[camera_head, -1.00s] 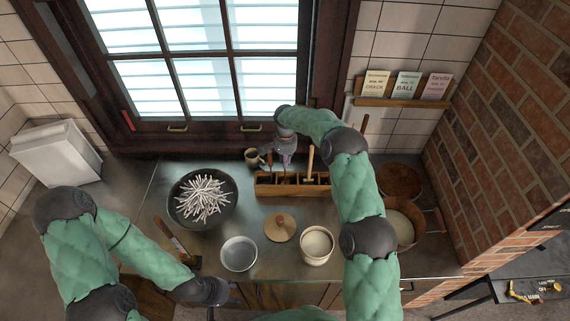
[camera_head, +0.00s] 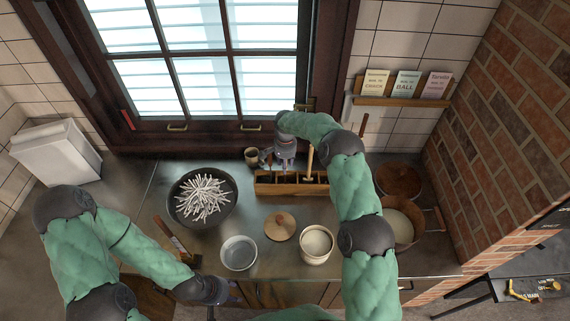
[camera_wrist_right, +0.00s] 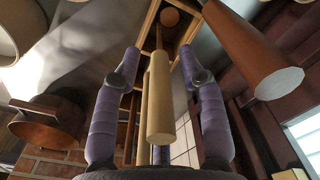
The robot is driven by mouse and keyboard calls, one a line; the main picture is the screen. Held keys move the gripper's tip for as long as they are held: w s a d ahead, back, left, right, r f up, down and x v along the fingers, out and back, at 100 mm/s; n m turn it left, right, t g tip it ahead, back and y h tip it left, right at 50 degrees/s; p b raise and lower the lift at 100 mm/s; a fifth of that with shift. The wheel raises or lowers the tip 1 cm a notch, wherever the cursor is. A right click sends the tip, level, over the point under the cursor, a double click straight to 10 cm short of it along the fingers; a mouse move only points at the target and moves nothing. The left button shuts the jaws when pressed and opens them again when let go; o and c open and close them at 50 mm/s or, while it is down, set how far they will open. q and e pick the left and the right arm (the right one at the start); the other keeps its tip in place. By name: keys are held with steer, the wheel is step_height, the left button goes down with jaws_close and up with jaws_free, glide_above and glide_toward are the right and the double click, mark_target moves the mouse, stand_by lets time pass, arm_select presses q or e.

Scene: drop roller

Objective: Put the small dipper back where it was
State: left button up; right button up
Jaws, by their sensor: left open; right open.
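A wooden caddy (camera_head: 262,189) with several compartments stands at the back of the counter below the window. My right gripper (camera_head: 285,166) is open just above it. In the right wrist view its purple fingers (camera_wrist_right: 158,90) are spread, with a pale handle (camera_wrist_right: 160,105) showing between them, not gripped. A thicker brown handle (camera_wrist_right: 255,60) stands to its right. In the head view a pale handle (camera_head: 310,162) rises from the caddy right of the gripper. I cannot tell which handle is the small dipper's; the lower ends are hidden. My left gripper (camera_head: 232,297) is open and empty at the front edge.
A dark bowl of white sticks (camera_head: 203,197) is left of the caddy. In front are a metal bowl (camera_head: 239,253), a round wooden lid (camera_head: 280,227) and a pale pot (camera_head: 317,243). A small cup (camera_head: 252,156) stands behind. Copper pots (camera_head: 399,180) are at right.

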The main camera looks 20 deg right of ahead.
steer(key=shift+r, duration=0.1)
steer(key=shift+w+r, duration=0.1)
steer(key=shift+r, duration=0.2)
steer(key=r+b, duration=0.1)
steer(key=r, duration=0.4)
steer(key=r+b, duration=0.1)
steer(key=r, duration=0.5)
steer(key=shift+s+r, duration=0.2)
steer(key=shift+r, duration=0.05)
